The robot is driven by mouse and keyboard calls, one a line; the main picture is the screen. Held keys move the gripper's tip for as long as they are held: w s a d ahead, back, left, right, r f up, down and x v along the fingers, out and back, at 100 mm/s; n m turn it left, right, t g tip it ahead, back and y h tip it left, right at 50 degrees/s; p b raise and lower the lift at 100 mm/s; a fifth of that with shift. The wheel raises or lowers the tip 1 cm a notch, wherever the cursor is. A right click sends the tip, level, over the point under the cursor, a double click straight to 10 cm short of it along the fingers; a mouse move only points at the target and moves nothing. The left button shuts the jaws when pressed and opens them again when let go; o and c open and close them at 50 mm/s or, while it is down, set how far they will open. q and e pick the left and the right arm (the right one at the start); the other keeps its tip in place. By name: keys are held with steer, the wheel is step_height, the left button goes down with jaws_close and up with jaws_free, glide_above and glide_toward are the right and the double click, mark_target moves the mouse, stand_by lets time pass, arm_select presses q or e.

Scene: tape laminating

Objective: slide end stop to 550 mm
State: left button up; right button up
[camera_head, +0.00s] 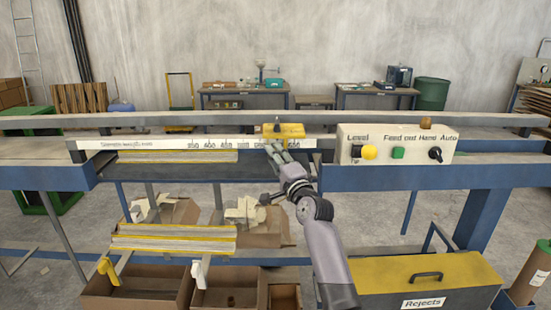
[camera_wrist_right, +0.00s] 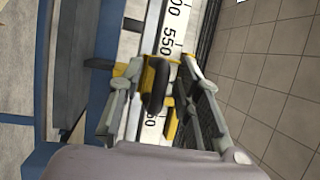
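The yellow end stop (camera_head: 291,131) sits on the white scale rail (camera_head: 130,144), left of the control panel. In the right wrist view, its yellow body (camera_wrist_right: 171,122) lies across the scale and its black knob (camera_wrist_right: 155,84) stands up from it. The 550 mark (camera_wrist_right: 167,40) shows just above the stop in that view; the figures under the stop are partly hidden. My right gripper (camera_head: 275,147) is at the front of the stop. Its fingers (camera_wrist_right: 161,66) are apart, one on each side of the knob, with gaps visible. My left gripper is not in view.
The control panel (camera_head: 395,146) with buttons and a knob stands right of the stop. A grey rail (camera_head: 180,121) runs behind the scale. Yellow-edged strips (camera_head: 175,157) lie in front of the scale on the left. Below are open bins and a rejects box (camera_head: 440,275).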

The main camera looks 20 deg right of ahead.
steer(key=shift+c, duration=0.3)
jaws_close()
steer(key=shift+r, duration=0.1)
